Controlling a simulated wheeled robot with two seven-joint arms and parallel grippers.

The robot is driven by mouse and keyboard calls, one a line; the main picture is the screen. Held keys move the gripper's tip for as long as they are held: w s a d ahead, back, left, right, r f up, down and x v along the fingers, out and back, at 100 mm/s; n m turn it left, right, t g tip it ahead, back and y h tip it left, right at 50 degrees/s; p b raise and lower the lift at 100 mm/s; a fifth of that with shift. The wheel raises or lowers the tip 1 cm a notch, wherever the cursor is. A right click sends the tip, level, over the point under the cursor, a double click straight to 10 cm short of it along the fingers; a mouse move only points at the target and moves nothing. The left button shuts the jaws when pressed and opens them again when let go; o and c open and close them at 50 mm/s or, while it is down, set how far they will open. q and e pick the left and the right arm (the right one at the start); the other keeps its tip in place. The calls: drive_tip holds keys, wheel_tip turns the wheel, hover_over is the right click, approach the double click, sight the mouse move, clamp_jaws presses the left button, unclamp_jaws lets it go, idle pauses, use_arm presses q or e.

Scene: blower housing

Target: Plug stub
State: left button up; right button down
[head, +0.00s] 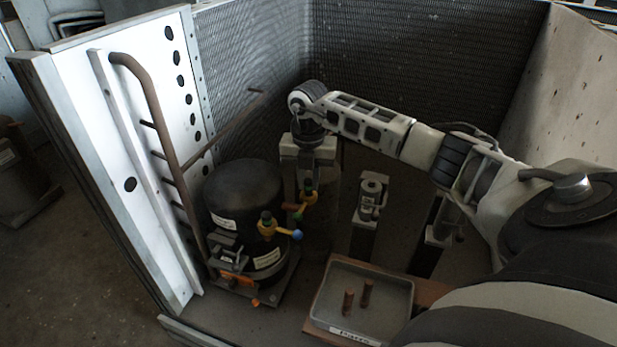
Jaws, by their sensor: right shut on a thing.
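A black rounded compressor (243,200) stands upright at the foot of the white panel. A yellow valve fitting (267,229) with a blue end sits at its front right. A second yellow fitting (307,203), with green and reddish parts, shows right of the compressor. My right gripper (304,192) points down at this second fitting. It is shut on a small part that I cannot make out. Whether that part touches the fitting is hidden. Two copper-brown stubs (348,301) (367,292) stand in the grey tray (401,318). My left gripper is not in view.
A brown pipe (167,130) runs down the white panel (120,135). Dark mesh walls (410,60) close the back, and a pale wall (575,90) stands at the right. My right arm spans the right side.

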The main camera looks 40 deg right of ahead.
drive_tip(key=shift+f, duration=0.2)
drive_tip(key=shift+f, duration=0.3)
idle(0.4)
drive_tip(key=shift+f, duration=0.1)
idle(0.7)
drive_tip(key=c, duration=0.8)
unclamp_jaws()
drive_tip(key=shift+o, duration=0.2)
